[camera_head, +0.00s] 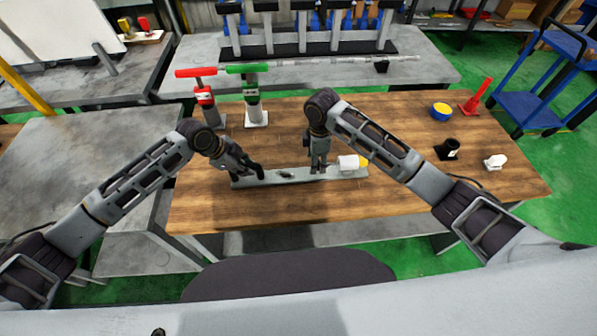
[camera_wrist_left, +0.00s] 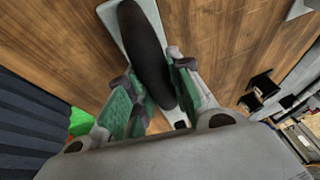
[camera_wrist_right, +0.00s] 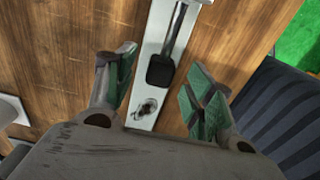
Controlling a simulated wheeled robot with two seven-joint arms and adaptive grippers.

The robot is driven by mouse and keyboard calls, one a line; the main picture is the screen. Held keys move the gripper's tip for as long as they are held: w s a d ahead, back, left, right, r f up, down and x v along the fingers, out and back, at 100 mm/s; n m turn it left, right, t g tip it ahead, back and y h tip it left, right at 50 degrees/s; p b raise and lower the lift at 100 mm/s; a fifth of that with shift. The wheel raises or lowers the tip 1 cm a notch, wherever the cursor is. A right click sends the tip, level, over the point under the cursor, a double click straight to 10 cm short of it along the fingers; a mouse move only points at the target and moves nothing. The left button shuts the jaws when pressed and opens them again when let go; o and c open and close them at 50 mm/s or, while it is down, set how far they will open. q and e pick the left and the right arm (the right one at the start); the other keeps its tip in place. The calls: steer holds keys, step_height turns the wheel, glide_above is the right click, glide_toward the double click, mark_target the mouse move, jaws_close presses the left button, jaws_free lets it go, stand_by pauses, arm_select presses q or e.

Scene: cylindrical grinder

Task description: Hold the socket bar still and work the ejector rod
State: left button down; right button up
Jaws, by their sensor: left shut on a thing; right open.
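A long pale bar (camera_head: 270,178) lies flat on the wooden table; I take it for the socket bar. My left gripper (camera_head: 258,171) is at its left end. In the left wrist view, its green-padded fingers (camera_wrist_left: 150,105) are closed around a thick black handle (camera_wrist_left: 143,40) above the pale bar (camera_wrist_left: 108,14). My right gripper (camera_head: 319,168) points down over the bar, right of its middle. In the right wrist view its fingers (camera_wrist_right: 165,90) are open, one on each side of the bar (camera_wrist_right: 152,42). Between them show a metal rod with a black end (camera_wrist_right: 160,72) and a small dark fitting (camera_wrist_right: 148,106). I cannot tell which part is the ejector rod.
Red-handled (camera_head: 206,98) and green-handled (camera_head: 252,100) tools stand behind. A blue-yellow round item (camera_head: 441,111), black holder (camera_head: 448,149) and white piece (camera_head: 495,161) stand right. The front table is clear.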

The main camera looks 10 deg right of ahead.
steer(key=shift+f, duration=1.6)
steer(key=shift+c, duration=0.4)
jaws_close()
arm_select(q)
steer(key=shift+a, duration=0.1)
arm_select(e)
steer(key=shift+w+d, duration=0.1)
steer(key=shift+d, duration=1.6)
steer(key=shift+o, duration=0.4)
jaws_free()
steer(key=shift+a, duration=0.15)
steer(key=shift+r, duration=0.1)
